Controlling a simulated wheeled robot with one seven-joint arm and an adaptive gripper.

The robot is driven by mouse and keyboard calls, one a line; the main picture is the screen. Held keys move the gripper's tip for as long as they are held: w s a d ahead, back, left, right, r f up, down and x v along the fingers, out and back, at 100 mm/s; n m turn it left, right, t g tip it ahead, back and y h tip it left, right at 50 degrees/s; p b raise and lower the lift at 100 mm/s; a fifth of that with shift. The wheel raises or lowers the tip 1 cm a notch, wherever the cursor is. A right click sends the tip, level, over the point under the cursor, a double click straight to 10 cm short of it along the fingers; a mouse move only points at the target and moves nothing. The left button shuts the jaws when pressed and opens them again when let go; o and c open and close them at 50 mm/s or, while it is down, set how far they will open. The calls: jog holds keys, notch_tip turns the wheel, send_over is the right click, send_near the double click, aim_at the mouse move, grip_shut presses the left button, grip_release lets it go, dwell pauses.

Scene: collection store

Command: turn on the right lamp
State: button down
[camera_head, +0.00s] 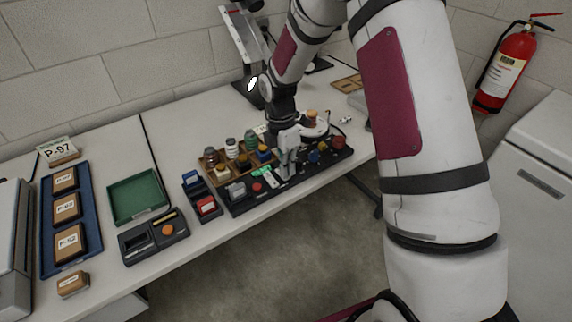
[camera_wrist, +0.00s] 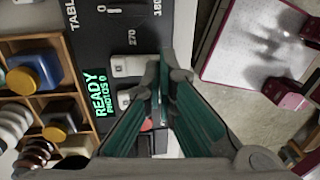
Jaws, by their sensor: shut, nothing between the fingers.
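My gripper (camera_head: 287,168) is over the black control panel (camera_head: 245,205) on the bench, and it is shut and empty. In the wrist view my gripper's tips (camera_wrist: 165,72) meet just right of a white switch (camera_wrist: 128,65) on that panel; I cannot tell whether they touch the panel. A second white switch (camera_wrist: 125,97) is partly hidden by a finger. A left lamp with a pale upright panel (camera_head: 243,35) stands behind the bench items. A dark base (camera_head: 318,65) shows behind my arm; most of what stands there, perhaps the right lamp, is hidden.
A wooden rack of bottles and jars (camera_head: 230,172) sits just left of my gripper. A green display reading READY (camera_wrist: 88,92) is on the panel. A green tray (camera_head: 138,195) and blue tray (camera_head: 48,255) lie farther left. A fire extinguisher (camera_head: 507,68) hangs at right.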

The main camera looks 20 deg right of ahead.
jog(key=shift+s+d+f, duration=0.1)
jog(key=shift+s+f, duration=0.2)
jog(key=shift+f, duration=0.15)
jog(key=shift+w+r, duration=0.1)
jog(key=shift+w, duration=0.05)
jog(key=shift+w+a+r, duration=0.2)
jog(key=shift+w+r, duration=0.05)
jog(key=shift+w, duration=0.45)
jog(key=shift+r, duration=0.15)
